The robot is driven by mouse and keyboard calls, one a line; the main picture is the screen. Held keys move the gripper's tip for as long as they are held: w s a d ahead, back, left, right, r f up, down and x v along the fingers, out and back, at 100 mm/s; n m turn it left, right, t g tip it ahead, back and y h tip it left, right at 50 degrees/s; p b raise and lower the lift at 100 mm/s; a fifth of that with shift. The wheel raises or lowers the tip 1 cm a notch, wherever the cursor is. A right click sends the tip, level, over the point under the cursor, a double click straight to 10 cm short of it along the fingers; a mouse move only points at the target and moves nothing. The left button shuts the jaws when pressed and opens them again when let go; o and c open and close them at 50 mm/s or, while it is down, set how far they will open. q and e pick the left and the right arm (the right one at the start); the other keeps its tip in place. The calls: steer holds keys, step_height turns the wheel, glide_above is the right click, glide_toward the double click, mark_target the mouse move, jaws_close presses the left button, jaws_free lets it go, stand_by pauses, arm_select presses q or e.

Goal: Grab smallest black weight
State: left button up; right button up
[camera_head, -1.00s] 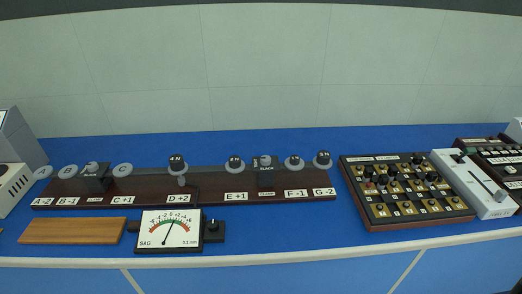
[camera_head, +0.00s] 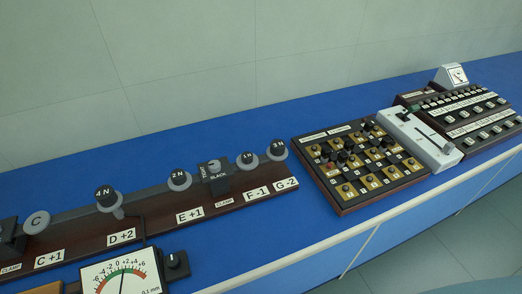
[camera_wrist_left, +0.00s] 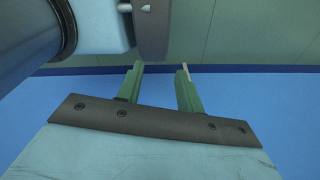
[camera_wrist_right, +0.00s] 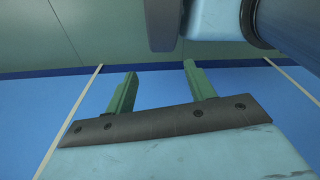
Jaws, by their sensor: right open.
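The black weights sit on grey round holders along a dark beam board (camera_head: 145,228) in the head view. The weight marked 1 N (camera_head: 248,157), the lowest number I read, is beside the label F -1. The 3 N weight (camera_head: 277,145) is just right of it, above G -2. The 2 N weight (camera_head: 179,175) and the 4 N weight (camera_head: 104,192) are further left. In the left wrist view my left gripper (camera_wrist_left: 161,66) has its fingers apart, with nothing between them. In the right wrist view my right gripper (camera_wrist_right: 160,68) is open and empty. Neither gripper shows in the head view.
A black clamp post (camera_head: 216,183) stands between the 2 N and 1 N weights. A dial meter (camera_head: 121,278) is in front at lower left. A panel of knobs (camera_head: 358,168) and a white slider box (camera_head: 423,140) stand to the right.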

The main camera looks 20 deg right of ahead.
steer(key=w+a+r+t+p, duration=0.1)
steer(key=w+a+r+p, duration=0.1)
steer(key=w+r, duration=1.1)
steer(key=w+a+r+t+p, duration=0.1)
steer(key=w+r+p, duration=0.1)
steer(key=r, duration=1)
steer(key=w+r+t+p, duration=0.1)
steer(key=w+r, duration=0.2)
steer(key=r, duration=0.8)
steer(key=t+y, duration=0.2)
steer(key=t, duration=0.7)
glide_toward(249, 157)
steer(key=shift+x, duration=4.65)
arm_select(q)
steer(key=r, duration=0.1)
steer(key=s+r, duration=0.1)
steer(key=r, duration=0.3)
steer(key=shift+s+r, duration=0.2)
steer(key=shift+s, duration=0.05)
arm_select(e)
steer(key=c, duration=1.1)
